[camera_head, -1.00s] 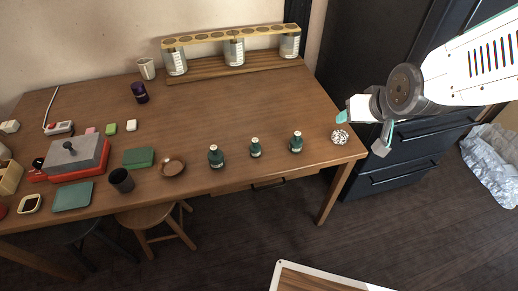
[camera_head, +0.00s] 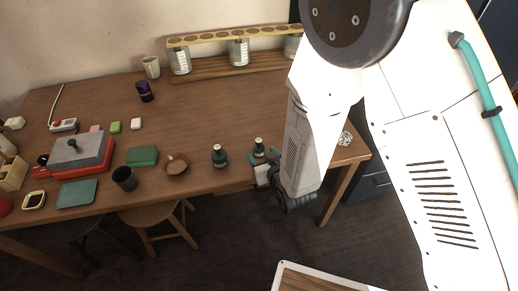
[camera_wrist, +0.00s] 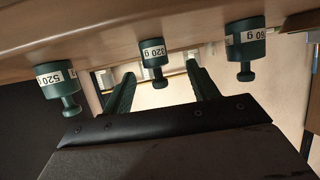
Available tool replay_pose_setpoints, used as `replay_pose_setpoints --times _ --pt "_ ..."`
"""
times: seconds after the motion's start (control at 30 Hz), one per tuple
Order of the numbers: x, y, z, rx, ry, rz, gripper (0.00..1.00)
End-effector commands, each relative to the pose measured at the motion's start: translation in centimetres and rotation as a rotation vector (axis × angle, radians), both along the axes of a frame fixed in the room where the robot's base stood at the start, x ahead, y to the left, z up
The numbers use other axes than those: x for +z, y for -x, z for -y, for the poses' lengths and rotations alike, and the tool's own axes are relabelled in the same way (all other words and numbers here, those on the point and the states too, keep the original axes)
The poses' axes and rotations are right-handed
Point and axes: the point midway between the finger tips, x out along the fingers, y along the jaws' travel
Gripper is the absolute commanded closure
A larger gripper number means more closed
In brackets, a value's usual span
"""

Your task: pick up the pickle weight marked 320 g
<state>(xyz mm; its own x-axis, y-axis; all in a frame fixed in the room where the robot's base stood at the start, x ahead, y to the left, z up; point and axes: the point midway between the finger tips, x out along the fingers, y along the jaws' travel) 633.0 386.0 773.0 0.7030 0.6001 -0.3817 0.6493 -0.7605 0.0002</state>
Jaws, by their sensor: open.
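The pickle weight marked 320 g (camera_wrist: 153,56) is a dark green cylinder with a knob and a white label. It appears upside down in the wrist view, between and beyond my two green fingers. In the head view it is the middle weight (camera_head: 258,146), standing near the table's front edge. My gripper (camera_head: 265,161) is open and empty at that edge, just in front of it; its spread fingers (camera_wrist: 160,72) show in the wrist view. A weight marked 520 g (camera_wrist: 57,82) and one whose label ends in 60 g (camera_wrist: 245,46) stand on either side.
The left weight (camera_head: 219,157) and a brown dish (camera_head: 176,165) stand left of my gripper on the wooden table (camera_head: 215,110). My arm hides the right weight in the head view. A rack with jars (camera_head: 238,52) stands at the back; the table's middle is clear.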

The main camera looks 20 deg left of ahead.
Motion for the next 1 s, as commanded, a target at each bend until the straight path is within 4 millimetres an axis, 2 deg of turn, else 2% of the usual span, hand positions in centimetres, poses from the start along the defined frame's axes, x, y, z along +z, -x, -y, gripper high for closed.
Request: replay_pose_setpoints --times 0.4,0.67,0.7,0.9,1.0 --pt "-2.1 -4.2 -2.7 -0.001 0.000 0.000 0.41" --pt "-2.2 -4.4 -2.9 -0.001 0.001 -0.001 0.41" --pt "-2.2 -4.4 -2.9 -0.001 0.001 -0.001 0.46" --pt "-2.2 -4.4 -2.9 -0.001 0.000 -0.001 0.99" --pt "-2.1 -4.4 -2.9 -0.001 0.000 0.000 0.99"
